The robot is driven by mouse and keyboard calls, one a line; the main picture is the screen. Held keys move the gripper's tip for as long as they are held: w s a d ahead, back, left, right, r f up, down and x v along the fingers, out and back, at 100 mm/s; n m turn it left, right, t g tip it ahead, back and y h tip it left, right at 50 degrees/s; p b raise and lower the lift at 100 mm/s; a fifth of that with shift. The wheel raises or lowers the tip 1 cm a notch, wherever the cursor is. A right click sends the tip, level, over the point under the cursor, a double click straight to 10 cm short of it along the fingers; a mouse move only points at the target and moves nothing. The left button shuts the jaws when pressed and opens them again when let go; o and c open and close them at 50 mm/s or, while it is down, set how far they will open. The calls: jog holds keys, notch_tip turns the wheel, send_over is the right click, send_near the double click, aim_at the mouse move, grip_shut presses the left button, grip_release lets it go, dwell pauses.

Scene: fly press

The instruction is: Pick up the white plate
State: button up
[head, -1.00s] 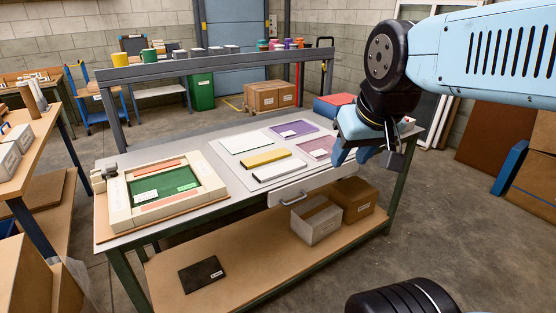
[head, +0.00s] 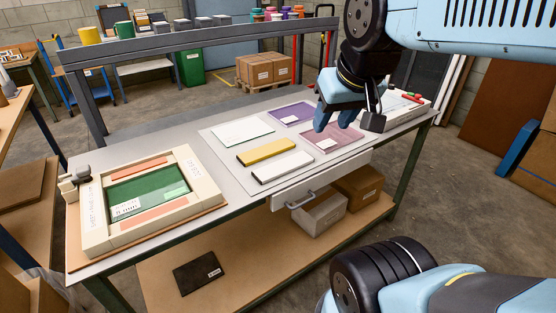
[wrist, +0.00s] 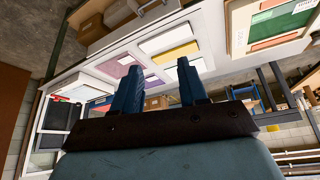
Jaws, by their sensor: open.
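The white plate (head: 243,131) is a thin flat sheet lying on a pale mat (head: 218,149) on the bench, at the mat's back left. It also shows in the wrist view (wrist: 190,66), partly behind a finger. A thicker white bar (head: 282,167) lies at the mat's front, with a yellow bar (head: 265,152) between it and the plate. My gripper (head: 333,124) is open and empty, above the right side of the mat near the pink plate (head: 332,139), well right of the white plate. Both fingers (wrist: 159,68) show in the wrist view, with nothing between them.
A purple plate (head: 292,114) lies at the mat's back right. A cream frame with a green panel (head: 148,189) fills the bench's left end. A grey raised rail (head: 200,42) runs along the back. A white box (head: 402,106) stands at the right end.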

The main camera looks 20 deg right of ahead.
jog(key=shift+o, duration=1.4)
jog(key=shift+w, duration=0.25)
jog(key=o, duration=0.7)
jog(key=w+n, duration=0.2)
jog(key=w+f+n+g, duration=0.1)
jog(key=w+n, duration=0.1)
jog(key=w, duration=0.1)
jog(key=w+f+n+h, duration=0.1)
jog(key=w+n, duration=0.1)
jog(key=w, duration=0.1)
jog(key=shift+a+g, duration=0.25)
jog(key=shift+g, duration=0.15)
jog(key=n+g+h, duration=0.2)
jog(key=n+h, duration=0.1)
jog(key=n, duration=1.3)
send_over(283, 165)
jog(key=a, duration=0.3)
jog(key=f, duration=2.2)
jog(key=shift+s+d+f, duration=0.15)
jog(key=shift+s+d, duration=0.05)
jog(key=shift+d, duration=0.05)
jog(key=shift+s+x, duration=0.1)
jog(key=shift+x, duration=1.35)
jog(key=shift+s+x, duration=0.15)
jog(key=shift+x, duration=1.3)
